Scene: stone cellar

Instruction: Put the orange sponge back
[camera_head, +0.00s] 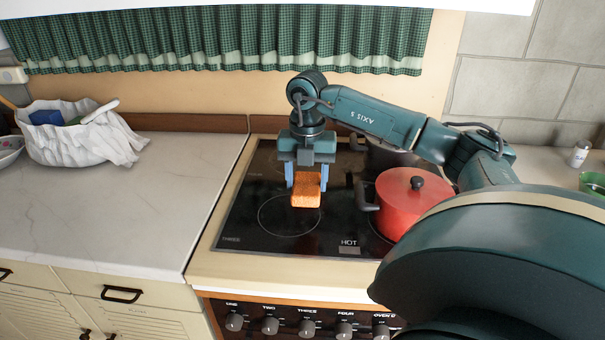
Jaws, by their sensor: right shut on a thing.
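The orange sponge (306,190) is a small block over the black stove top, near the ring at the front left. My right gripper (307,180) points down with its two blue fingers on either side of the sponge, shut on it. I cannot tell exactly how far the sponge is above the glass. My left gripper is not in the picture.
A red lidded pot (405,207) stands on the stove (250,215), right of the sponge, with a dark pot (388,155) behind it. A white crumpled bag-like container (78,140) holding a blue thing sits at the left on the counter (110,215), which is mostly clear.

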